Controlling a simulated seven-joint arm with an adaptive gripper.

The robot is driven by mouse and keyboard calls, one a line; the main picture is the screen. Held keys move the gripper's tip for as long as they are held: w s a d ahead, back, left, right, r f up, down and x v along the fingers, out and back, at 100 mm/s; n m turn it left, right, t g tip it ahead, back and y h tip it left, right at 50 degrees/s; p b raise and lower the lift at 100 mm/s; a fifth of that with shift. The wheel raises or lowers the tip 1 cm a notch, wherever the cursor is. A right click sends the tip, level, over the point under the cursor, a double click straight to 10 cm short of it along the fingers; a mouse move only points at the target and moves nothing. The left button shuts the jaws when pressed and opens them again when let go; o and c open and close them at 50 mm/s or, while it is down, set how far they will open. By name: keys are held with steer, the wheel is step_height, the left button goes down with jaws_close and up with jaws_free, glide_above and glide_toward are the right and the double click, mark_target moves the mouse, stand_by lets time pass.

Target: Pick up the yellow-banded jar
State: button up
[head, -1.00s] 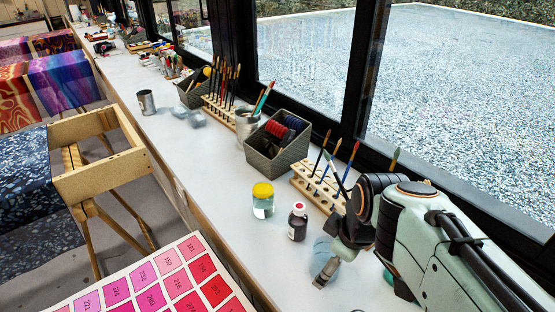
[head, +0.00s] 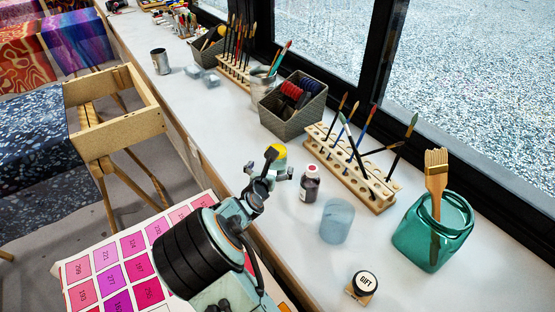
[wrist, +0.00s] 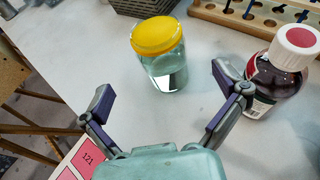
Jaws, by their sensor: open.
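The yellow-banded jar (wrist: 167,70) is clear glass with pale contents and a yellow top. It stands upright on the white counter, ahead of my gripper in the wrist view. In the head view only part of its yellow top (head: 280,151) shows, as my gripper (head: 277,176) hides the rest. My gripper is open and empty. In the wrist view its two fingers are spread wide, one to the lower left of the jar and one to its right. The jar appears a little beyond the fingertips, and I see no contact.
A dark bottle with a white and red cap (head: 310,183) stands close to the right of the jar, by the right finger. A blue-grey cup (head: 337,221), a wooden brush rack (head: 349,166) and a woven basket (head: 292,108) are nearby. A teal jar (head: 434,232) is further right.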

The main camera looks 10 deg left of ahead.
mark_target(274, 168)
step_height(274, 168, down, 2)
steer(key=shift+f, duration=0.1)
steer(key=shift+w+f, duration=0.25)
steer(key=x, duration=0.6)
steer(key=shift+w+f, duration=0.1)
steer(key=c, duration=1.3)
